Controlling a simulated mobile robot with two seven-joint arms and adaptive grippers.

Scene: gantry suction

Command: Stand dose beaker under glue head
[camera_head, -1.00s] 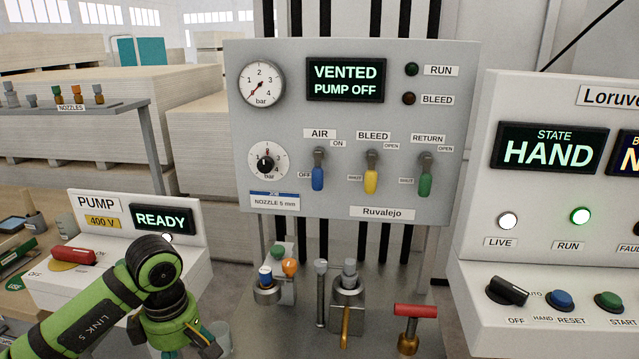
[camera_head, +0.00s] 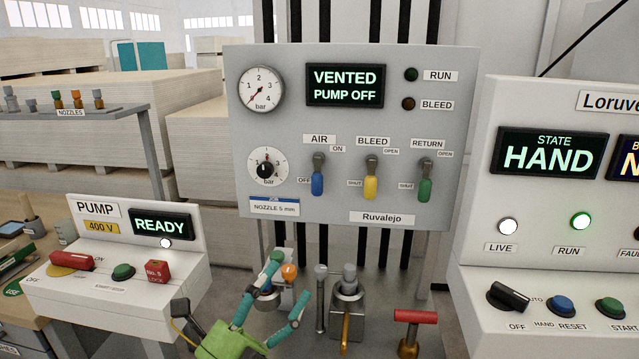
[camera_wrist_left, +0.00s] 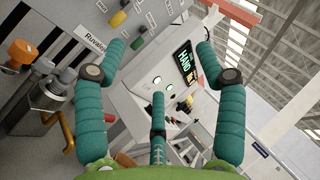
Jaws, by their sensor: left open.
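My left gripper (camera_head: 290,280) reaches in low at the centre-left of the head view, its teal fingers spread and nothing seen between them. Its fingers also frame the left wrist view (camera_wrist_left: 150,60), with open space between them. It partly covers the fittings with blue, green and orange tops. A metal block with a grey top and brass lever (camera_head: 346,300) stands to its right; I cannot tell whether this is the glue head. I cannot make out the dose beaker in either current view. My right gripper is not in view.
The Ruvalejo panel (camera_head: 400,205) stands behind, reading VENTED, PUMP OFF. The pump box (camera_head: 110,290) is at left and the HAND control cabinet (camera_head: 475,200) at right. A red T-handle (camera_head: 415,316) rises right of the metal block. A nozzle shelf (camera_head: 70,122) is at upper left.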

